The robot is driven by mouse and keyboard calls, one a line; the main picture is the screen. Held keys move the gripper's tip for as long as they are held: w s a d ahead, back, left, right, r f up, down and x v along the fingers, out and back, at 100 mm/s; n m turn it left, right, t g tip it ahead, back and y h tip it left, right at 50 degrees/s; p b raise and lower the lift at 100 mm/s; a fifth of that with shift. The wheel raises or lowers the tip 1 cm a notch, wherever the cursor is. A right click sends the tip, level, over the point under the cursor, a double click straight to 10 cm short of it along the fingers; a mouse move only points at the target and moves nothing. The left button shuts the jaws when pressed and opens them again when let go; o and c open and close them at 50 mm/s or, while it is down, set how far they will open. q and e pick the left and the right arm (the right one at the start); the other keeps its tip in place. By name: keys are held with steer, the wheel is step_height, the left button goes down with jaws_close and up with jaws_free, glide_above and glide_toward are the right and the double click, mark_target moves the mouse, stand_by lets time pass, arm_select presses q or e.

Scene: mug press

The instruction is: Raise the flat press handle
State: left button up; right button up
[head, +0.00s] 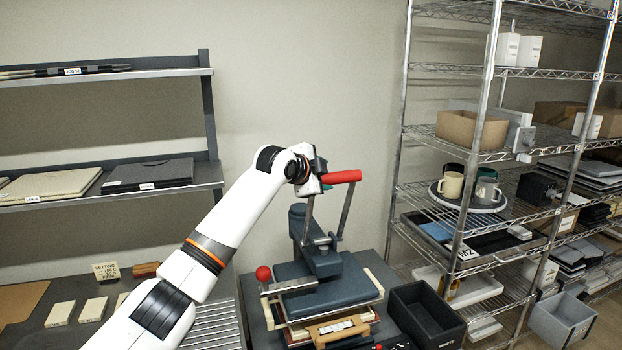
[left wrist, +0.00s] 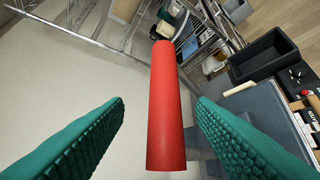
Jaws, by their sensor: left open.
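The flat press (head: 325,280) is dark blue-grey and stands on the bench at the lower middle of the head view. Its red grip handle (head: 342,177) sits high above the body on two metal bars that run up steeply. My left gripper (head: 318,174) is at the left end of the red handle. In the left wrist view, the red handle (left wrist: 167,110) lies lengthwise between the two teal fingers, with a gap on each side. The gripper is open and holds nothing. My right gripper does not show.
A black bin (head: 425,315) stands right of the press. A wire rack (head: 480,130) with mugs and boxes is at the right. Wall shelves (head: 110,190) are at the left. A red ball knob (head: 263,273) sits at the press's left side.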

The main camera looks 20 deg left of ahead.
arm_select(q)
steer(key=shift+b+v, duration=0.7)
steer(key=shift+v, duration=1.95)
steer(key=shift+a+f, duration=0.1)
